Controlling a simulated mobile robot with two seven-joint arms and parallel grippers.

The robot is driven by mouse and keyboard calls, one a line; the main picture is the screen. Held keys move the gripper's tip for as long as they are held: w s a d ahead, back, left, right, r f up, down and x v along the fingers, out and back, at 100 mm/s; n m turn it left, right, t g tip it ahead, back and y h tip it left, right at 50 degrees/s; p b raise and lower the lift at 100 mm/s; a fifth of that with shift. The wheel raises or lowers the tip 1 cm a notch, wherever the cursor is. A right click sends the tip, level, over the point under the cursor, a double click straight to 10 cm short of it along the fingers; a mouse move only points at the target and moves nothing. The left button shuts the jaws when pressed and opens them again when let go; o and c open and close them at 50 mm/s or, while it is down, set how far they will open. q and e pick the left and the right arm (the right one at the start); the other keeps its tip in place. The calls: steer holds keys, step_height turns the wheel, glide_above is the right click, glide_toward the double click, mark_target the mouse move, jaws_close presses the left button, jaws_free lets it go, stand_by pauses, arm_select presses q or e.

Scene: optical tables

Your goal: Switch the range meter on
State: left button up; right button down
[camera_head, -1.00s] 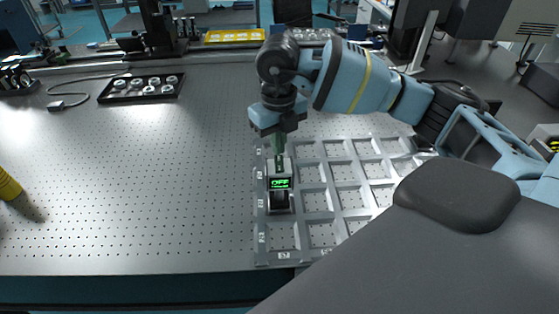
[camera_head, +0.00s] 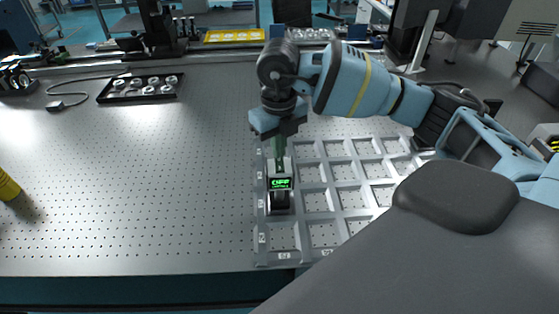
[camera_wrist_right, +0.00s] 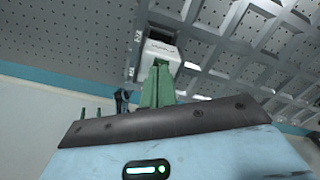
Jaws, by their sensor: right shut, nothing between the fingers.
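The range meter (camera_head: 280,195) is a small device with a white top and a dark lower part, standing in a left-column compartment of the grey grid tray (camera_head: 312,203). In the right wrist view the green fingertips (camera_wrist_right: 160,72) are against or just over the white housing (camera_wrist_right: 160,53); exact contact is hidden. My left gripper is not in view.
A black tray with several round parts (camera_head: 141,88) lies at the back left, with a cable (camera_head: 70,102) beside it. A yellow object (camera_head: 8,186) stands at the left edge. A yellow panel (camera_head: 234,36) lies at the back. The perforated table (camera_head: 150,190) is largely clear left of the grid.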

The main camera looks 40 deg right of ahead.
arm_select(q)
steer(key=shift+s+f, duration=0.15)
arm_select(e)
steer(key=shift+f, duration=0.45)
steer(key=shift+r, duration=0.1)
steer(key=shift+r+p, duration=1.6)
steer(key=shift+r, duration=1.9)
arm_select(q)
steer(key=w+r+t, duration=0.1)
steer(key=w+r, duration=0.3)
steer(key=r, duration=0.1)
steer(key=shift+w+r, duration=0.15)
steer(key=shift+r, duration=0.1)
arm_select(e)
steer(key=shift+f, duration=0.1)
